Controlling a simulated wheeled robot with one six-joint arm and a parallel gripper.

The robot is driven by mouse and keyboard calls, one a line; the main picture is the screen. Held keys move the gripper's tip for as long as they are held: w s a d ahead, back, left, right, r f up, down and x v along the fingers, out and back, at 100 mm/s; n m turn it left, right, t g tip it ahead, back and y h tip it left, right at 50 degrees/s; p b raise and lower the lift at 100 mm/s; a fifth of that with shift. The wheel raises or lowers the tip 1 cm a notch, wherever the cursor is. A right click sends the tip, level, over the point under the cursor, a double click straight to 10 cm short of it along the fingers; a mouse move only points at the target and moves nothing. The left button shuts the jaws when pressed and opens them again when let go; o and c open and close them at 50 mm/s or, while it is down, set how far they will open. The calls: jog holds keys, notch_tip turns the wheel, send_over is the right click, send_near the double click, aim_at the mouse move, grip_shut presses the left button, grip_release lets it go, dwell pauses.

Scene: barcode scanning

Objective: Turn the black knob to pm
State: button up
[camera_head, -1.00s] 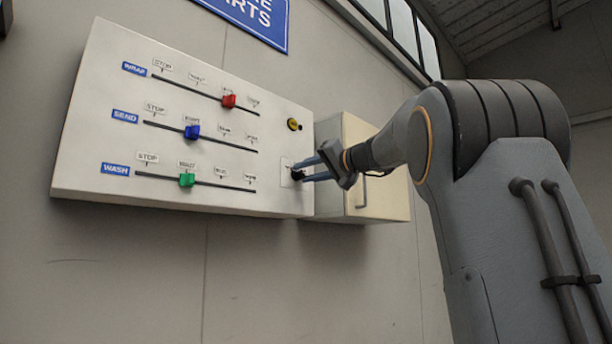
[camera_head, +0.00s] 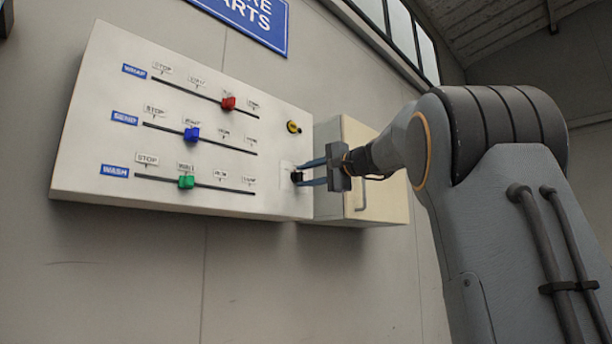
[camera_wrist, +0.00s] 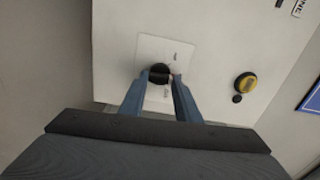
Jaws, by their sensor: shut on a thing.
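The black knob (camera_wrist: 160,72) sits on a small white plate (camera_wrist: 151,48) on the panel. In the head view the knob (camera_head: 297,176) is at the panel's lower right, mostly hidden by my fingers. My gripper (camera_wrist: 160,80) is shut on the knob, with one blue finger on each side of it. In the head view my gripper (camera_head: 302,174) reaches the knob from the right. The small marks on the plate are too blurred to read, so I cannot tell which one the knob points to.
The white panel (camera_head: 75,165) carries red (camera_head: 228,103), blue (camera_head: 191,134) and green (camera_head: 186,182) sliders. A yellow button (camera_head: 293,127) is above the knob. A cream cabinet (camera_head: 388,200) with a handle stands close behind my gripper on the right.

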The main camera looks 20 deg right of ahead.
jog(key=shift+m, duration=0.4)
jog(key=o, duration=1)
jog(key=b+v, duration=0.3)
jog(key=v, duration=0.5)
